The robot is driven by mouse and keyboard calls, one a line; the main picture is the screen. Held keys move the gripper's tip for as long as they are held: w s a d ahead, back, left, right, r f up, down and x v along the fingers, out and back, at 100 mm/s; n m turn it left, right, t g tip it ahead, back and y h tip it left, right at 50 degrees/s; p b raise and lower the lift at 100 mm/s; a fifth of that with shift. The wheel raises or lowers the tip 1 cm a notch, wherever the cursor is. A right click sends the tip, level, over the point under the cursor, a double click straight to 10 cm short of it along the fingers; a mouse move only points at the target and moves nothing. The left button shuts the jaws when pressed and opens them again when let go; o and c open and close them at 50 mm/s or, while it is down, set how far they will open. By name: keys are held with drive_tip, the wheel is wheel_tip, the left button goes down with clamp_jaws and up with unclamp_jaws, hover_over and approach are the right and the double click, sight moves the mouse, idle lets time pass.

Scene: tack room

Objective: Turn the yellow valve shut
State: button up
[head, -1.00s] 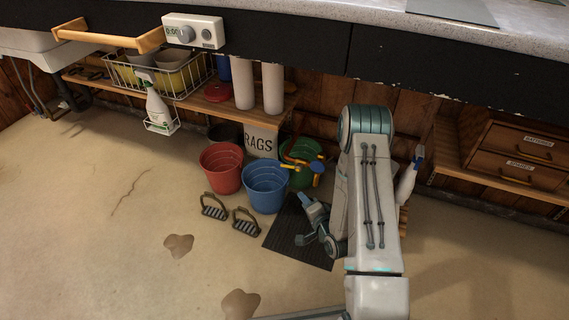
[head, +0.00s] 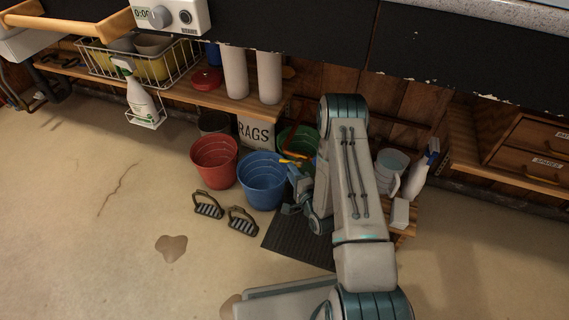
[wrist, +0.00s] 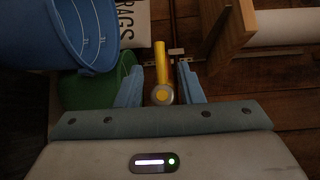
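The yellow valve (wrist: 161,64) shows in the wrist view as a yellow lever with a round, yellow-centred hub at its near end. The lever runs away from the hub, pointing up in the picture. My gripper (wrist: 162,86) is open, with one blue finger on each side of the valve and a visible gap on both sides. In the head view, a bit of yellow (head: 290,160) shows above the blue bucket's right rim, just beyond my gripper (head: 294,182). My gripper and arm hide most of the valve there.
A blue bucket (head: 262,183) stands close left of my gripper, with a red bucket (head: 215,163) farther left. A green bucket (head: 291,137) is behind. A RAGS box (head: 256,133) stands by the wall. A dark mat (head: 290,240) lies below my gripper. The left floor is mostly open.

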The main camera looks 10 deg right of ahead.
sight(285, 161)
drive_tip(key=b+x, duration=0.1)
drive_tip(key=x, duration=0.5)
drive_tip(key=shift+w+b, duration=0.3)
drive_tip(key=shift+b, duration=0.1)
clamp_jaws()
